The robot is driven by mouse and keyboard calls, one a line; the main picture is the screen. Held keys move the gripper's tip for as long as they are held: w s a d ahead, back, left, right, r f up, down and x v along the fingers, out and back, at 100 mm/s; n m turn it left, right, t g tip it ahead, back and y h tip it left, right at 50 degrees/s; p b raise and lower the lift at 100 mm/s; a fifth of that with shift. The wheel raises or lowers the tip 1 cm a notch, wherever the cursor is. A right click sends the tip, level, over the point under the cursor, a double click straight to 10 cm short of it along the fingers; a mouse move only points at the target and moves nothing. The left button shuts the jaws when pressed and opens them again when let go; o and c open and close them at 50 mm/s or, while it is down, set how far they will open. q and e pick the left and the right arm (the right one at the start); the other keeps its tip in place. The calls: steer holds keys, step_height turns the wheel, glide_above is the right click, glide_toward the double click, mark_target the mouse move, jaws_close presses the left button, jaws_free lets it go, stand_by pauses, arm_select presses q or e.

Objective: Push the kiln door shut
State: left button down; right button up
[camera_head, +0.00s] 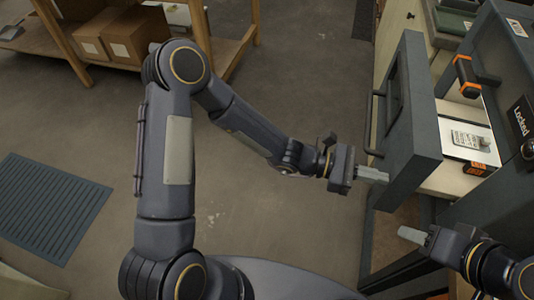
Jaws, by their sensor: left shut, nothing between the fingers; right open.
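The kiln door (420,148) is a thick dark grey panel with a small window and a bar handle on its left face. It stands swung open, apart from the dark grey kiln (503,58) at the right. My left gripper (376,175) is shut and empty. Its fingertips are at the door's outer face, near the lower end of the handle; I cannot tell if they touch. My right gripper (412,236) is open and empty, below the door at the lower right.
A display reading "Locked" (521,117) is on the kiln's front. A white panel (466,130) and an orange-and-black item (466,77) lie between door and kiln. A wooden shelf (225,47) with cardboard boxes (135,36) stands at the upper left. A ridged mat (48,207) lies on open floor.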

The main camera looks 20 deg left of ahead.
mark_target(412, 186)
arm_select(q)
steer(key=d+b, duration=0.4)
steer(key=d, duration=1)
steer(key=shift+r, duration=0.1)
arm_select(e)
steer(key=f, duration=0.4)
steer(key=shift+a+f, duration=0.25)
steer(key=shift+f, duration=0.05)
arm_select(q)
steer(key=shift+r, duration=0.1)
steer(key=a, duration=0.5)
steer(key=shift+a+f, duration=0.2)
steer(key=shift+a, duration=0.1)
steer(key=a, duration=0.8)
steer(key=shift+a, duration=0.4)
arm_select(e)
steer(key=shift+s+a+f, duration=0.2)
steer(key=shift+s+a, duration=0.35)
steer(key=shift+a, duration=0.25)
